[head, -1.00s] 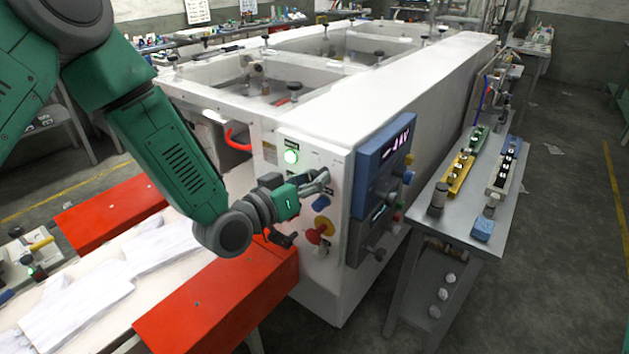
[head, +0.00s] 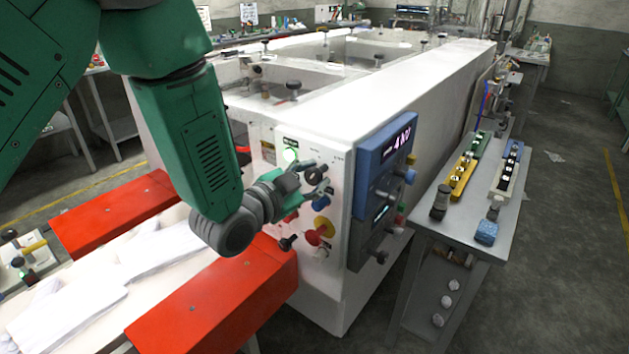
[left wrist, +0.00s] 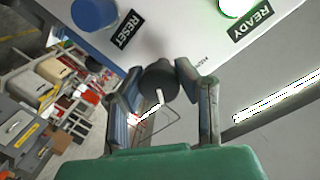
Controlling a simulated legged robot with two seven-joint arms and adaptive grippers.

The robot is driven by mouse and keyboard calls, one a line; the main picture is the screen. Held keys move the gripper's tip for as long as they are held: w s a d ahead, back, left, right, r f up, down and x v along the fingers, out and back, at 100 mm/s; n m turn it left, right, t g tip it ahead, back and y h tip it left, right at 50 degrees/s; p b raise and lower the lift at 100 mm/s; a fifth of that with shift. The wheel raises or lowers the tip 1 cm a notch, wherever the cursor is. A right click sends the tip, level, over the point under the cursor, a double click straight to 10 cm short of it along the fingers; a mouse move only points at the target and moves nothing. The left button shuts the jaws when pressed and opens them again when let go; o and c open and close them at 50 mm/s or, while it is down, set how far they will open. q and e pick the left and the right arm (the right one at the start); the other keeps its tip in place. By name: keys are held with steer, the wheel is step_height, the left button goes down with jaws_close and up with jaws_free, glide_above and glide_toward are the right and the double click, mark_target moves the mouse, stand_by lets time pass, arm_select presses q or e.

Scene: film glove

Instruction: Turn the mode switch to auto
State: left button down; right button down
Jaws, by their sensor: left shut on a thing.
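The mode switch is a black round knob (head: 317,174) with a white pointer on the white machine panel (head: 340,185). In the left wrist view the knob (left wrist: 158,80) sits between both fingers, its pointer towards the lower edge of the picture. My left gripper (head: 313,178) is shut on it, one finger on each side; it also shows in the left wrist view (left wrist: 162,88). Small lettering beside the knob is too small to read for sure. My right gripper is in neither view.
A lit green READY lamp (head: 290,155) is above left of the knob. Below are a blue button (head: 321,203) and a red stop button (head: 313,237) on a yellow disc. A blue display box (head: 385,155) juts out at right. Red covers (head: 215,300) flank the glove conveyor.

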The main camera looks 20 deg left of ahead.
arm_select(q)
steer(key=shift+s+f+m+b, duration=0.1)
steer(key=shift+f+m+b, duration=0.3)
steer(key=shift+m, duration=0.5)
steer(key=c, duration=1.1)
jaws_free()
steer(key=shift+c, duration=0.2)
steer(key=shift+r, duration=0.2)
